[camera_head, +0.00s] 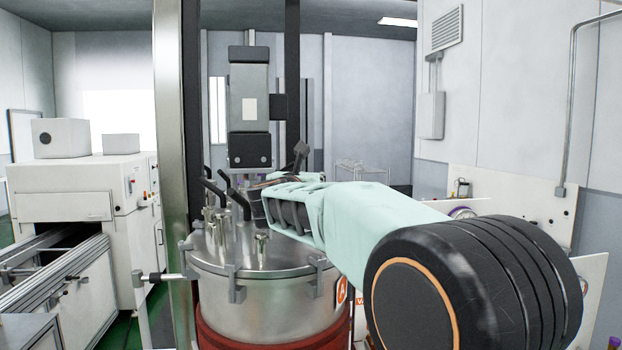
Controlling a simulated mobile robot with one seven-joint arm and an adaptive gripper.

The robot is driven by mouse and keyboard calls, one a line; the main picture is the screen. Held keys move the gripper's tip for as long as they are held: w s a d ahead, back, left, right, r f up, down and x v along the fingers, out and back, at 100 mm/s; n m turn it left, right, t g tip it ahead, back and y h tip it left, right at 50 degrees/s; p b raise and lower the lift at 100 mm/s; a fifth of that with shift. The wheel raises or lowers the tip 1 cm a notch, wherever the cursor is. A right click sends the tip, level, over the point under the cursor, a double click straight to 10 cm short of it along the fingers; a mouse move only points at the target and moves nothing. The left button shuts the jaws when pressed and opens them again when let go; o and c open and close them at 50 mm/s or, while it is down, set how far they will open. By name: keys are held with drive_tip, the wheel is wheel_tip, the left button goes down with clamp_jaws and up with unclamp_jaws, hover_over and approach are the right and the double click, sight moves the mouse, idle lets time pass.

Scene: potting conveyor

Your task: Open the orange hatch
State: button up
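My arm, in a pale mint sleeve, reaches from the lower right over a steel vessel (268,305). My gripper (262,194) is at the far end of the arm, above the vessel's lid (215,255) and close to its black handles (238,200). The fingers are small and mixed with dark parts behind them, so I cannot tell whether they are open or touching anything. I see no part that is clearly an orange hatch. The vessel bears an orange label (341,292) on its right side and a dark red band at its base. The arm hides part of the lid.
A grey machine head on a dark column (249,95) stands behind the vessel, with a metal post (170,120) to its left. A white conveyor machine (75,195) is at the left. A white panel (515,195) stands at the right, and a wire rack (360,170) farther back.

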drive_tip(key=s+a, duration=0.2)
drive_tip(key=s, duration=0.8)
drive_tip(key=shift+s, duration=0.35)
